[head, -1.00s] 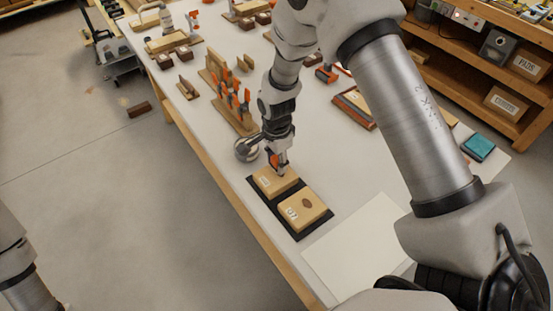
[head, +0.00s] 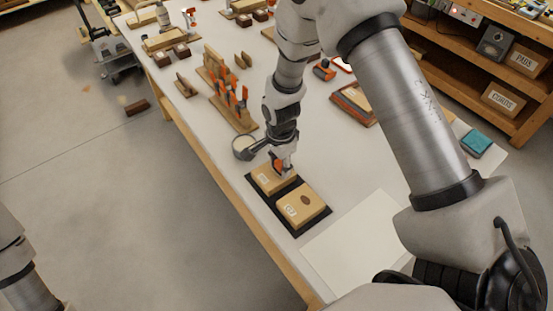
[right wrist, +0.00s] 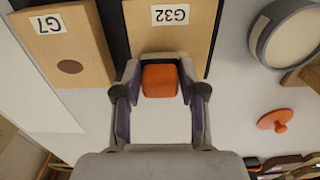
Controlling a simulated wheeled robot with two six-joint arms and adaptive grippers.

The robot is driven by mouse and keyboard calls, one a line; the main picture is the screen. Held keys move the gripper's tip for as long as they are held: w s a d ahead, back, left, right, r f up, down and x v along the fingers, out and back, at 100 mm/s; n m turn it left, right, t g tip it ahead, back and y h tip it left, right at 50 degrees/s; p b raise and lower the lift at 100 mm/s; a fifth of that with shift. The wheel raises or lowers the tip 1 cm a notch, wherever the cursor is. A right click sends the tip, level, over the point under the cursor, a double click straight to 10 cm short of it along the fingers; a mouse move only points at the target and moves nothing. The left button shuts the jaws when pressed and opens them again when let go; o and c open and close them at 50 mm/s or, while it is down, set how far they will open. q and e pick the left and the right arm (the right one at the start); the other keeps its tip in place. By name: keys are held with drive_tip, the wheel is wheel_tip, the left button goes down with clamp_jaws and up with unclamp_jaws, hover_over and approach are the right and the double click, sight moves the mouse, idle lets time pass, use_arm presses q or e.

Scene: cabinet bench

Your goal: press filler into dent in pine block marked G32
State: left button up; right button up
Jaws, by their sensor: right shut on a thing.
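The pine block marked G32 (head: 265,184) lies on a dark mat (head: 313,225); its label shows in the right wrist view (right wrist: 170,15). My right gripper (head: 280,168) is over this block, its fingers shut on an orange piece (right wrist: 160,80). The working end of that piece and any dent in G32 are hidden, and I cannot tell whether it touches the wood. A round open tin with pale contents (head: 243,147) stands beside the block; it also shows in the right wrist view (right wrist: 290,36). My left gripper is out of view.
A second pine block, marked G7 (head: 315,207), has a dark oval spot and lies beside G32. An orange disc-like piece (right wrist: 275,120) lies near the tin. A wooden rack with orange tools (head: 228,95) stands farther back. A pale sheet (head: 355,245) covers clear bench at right.

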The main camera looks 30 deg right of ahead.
idle(0.3)
drive_tip(key=shift+w+a+f, duration=0.1)
drive_tip(key=shift+w+a, duration=0.1)
drive_tip(key=shift+w, duration=1)
drive_tip(key=shift+s, duration=0.1)
drive_tip(key=shift+s+d+f, duration=0.1)
drive_tip(key=shift+s+d, duration=0.1)
drive_tip(key=shift+s, duration=1.05)
drive_tip(key=shift+w, duration=0.15)
drive_tip(key=shift+w+a+p, duration=0.15)
drive_tip(key=shift+w+p, duration=0.2)
drive_tip(key=shift+w, duration=0.8)
